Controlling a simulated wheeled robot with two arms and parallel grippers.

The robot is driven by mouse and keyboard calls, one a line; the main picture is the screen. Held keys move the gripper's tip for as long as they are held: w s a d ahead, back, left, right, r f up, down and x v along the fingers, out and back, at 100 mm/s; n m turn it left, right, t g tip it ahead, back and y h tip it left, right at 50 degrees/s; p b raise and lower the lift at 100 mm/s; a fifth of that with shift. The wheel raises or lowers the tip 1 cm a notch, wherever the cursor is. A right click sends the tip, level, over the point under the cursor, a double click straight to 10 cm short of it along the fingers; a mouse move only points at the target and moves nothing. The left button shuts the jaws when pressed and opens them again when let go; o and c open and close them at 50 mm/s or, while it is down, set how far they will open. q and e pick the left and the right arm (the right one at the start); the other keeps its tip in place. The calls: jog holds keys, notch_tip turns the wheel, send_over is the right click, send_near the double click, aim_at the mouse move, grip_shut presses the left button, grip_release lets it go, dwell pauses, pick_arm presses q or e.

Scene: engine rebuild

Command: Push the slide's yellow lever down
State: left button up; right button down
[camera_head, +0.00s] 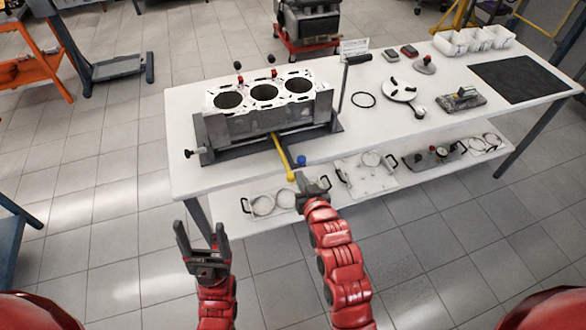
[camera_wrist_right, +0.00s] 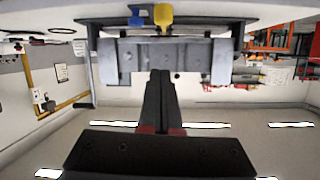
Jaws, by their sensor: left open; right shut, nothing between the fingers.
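The slide's yellow lever (camera_head: 284,157) sticks out from under the front of the engine block (camera_head: 262,126) and angles toward me to the table's front edge. Its end also shows at the top of the right wrist view (camera_wrist_right: 163,14), beside a blue knob (camera_wrist_right: 136,16). The blue knob (camera_head: 301,160) is just right of the lever in the head view. My right gripper (camera_head: 312,184) is shut and empty, close to the lever's end and a little right of it; I cannot tell whether they touch. My left gripper (camera_head: 201,234) is open and empty, in front of the table.
A lower shelf (camera_head: 408,177) carries several trays of parts. The floor in front is clear.

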jog(key=shift+s+d, duration=0.1)
jog(key=p, duration=0.4)
send_over(292, 176)
jog(key=w, duration=0.2)
notch_tip(292, 176, down, 3)
jog(key=shift+s+f+p, duration=0.45)
jog(key=shift+f+p, duration=0.4)
jog(key=shift+p, duration=0.05)
jog(key=shift+s+d+f, duration=0.1)
jog(key=shift+s+f, duration=0.45)
jog(key=shift+f, duration=0.15)
jog(key=shift+f, duration=0.1)
